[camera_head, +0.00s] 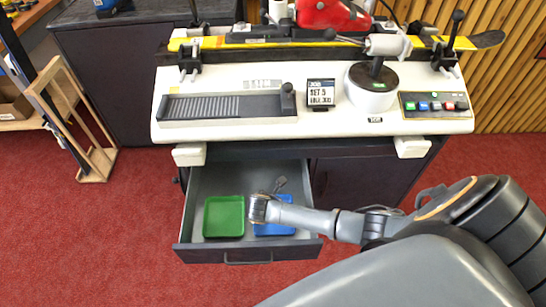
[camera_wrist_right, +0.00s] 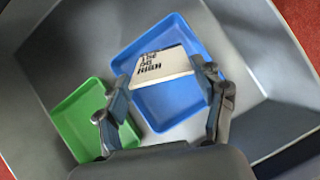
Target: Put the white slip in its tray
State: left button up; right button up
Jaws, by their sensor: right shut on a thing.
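The white slip (camera_wrist_right: 163,65) shows in the right wrist view as a small white card with dark lettering. My right gripper (camera_wrist_right: 165,78) is shut on it, with one finger at each side. The slip is over the blue tray (camera_wrist_right: 172,106); I cannot tell whether it touches the tray floor. In the head view the blue tray (camera_head: 274,230) lies in the open drawer, partly hidden by my right wrist. The slip cannot be made out there. My left gripper is not in view.
A green tray (camera_head: 224,217) lies left of the blue one in the drawer (camera_head: 248,255). Above the drawer is the white bench top (camera_head: 330,122) with a display card (camera_head: 320,92), a round knob base (camera_head: 372,88) and a button panel (camera_head: 434,105). A wooden frame (camera_head: 93,160) stands at left.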

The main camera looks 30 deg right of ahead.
jog(key=shift+f, duration=0.2)
jog(key=o, duration=1)
jog(key=shift+o, duration=0.5)
jog(key=shift+r, duration=0.1)
notch_tip(320, 180, up, 12)
jog(key=s+a+p, duration=0.1)
jog(key=a+p, duration=0.1)
jog(key=p, duration=1.2)
jog(key=shift+s+p, duration=0.3)
jog(key=shift+p, duration=0.1)
dwell(0.8)
